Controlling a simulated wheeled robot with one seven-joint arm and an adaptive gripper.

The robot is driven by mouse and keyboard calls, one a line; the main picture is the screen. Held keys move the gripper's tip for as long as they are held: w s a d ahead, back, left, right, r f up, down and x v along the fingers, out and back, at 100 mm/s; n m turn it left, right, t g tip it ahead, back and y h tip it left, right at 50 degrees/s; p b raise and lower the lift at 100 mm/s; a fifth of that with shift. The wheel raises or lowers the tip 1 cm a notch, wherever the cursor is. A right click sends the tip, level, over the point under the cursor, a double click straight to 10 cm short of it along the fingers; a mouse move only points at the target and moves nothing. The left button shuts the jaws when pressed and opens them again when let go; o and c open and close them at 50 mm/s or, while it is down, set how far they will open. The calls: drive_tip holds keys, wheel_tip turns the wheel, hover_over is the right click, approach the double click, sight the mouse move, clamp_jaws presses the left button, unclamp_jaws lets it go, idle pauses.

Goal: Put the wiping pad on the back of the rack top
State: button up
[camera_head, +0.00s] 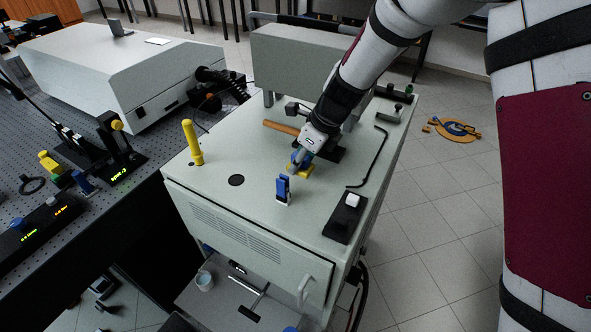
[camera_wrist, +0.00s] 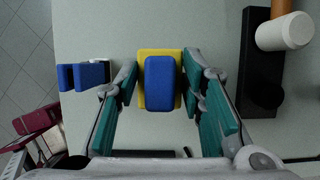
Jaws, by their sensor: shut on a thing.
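The wiping pad, a yellow base with a blue block on it, shows in the wrist view (camera_wrist: 160,82) between my fingers. In the head view the pad (camera_head: 303,170) shows as a small yellow and blue patch at the rack top, partly hidden by my gripper (camera_head: 299,163). My gripper's green-lined fingers (camera_wrist: 160,85) are shut on the pad's two sides. The pad is at or just above the surface; I cannot tell if it touches. The rack top (camera_head: 255,205) is a pale flat panel with a raised housing beyond it.
A blue clip-like piece (camera_head: 283,188) stands close to the pad. A black block with a white knob (camera_head: 351,201), a black hex key (camera_head: 376,158), a brown handle (camera_head: 281,127) and a yellow upright tool (camera_head: 193,143) are also on top. The front left is mostly clear.

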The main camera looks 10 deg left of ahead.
sight(300, 173)
drive_tip(key=shift+f, duration=2.1)
drive_tip(key=shift+f, duration=0.15)
drive_tip(key=o, duration=1.1)
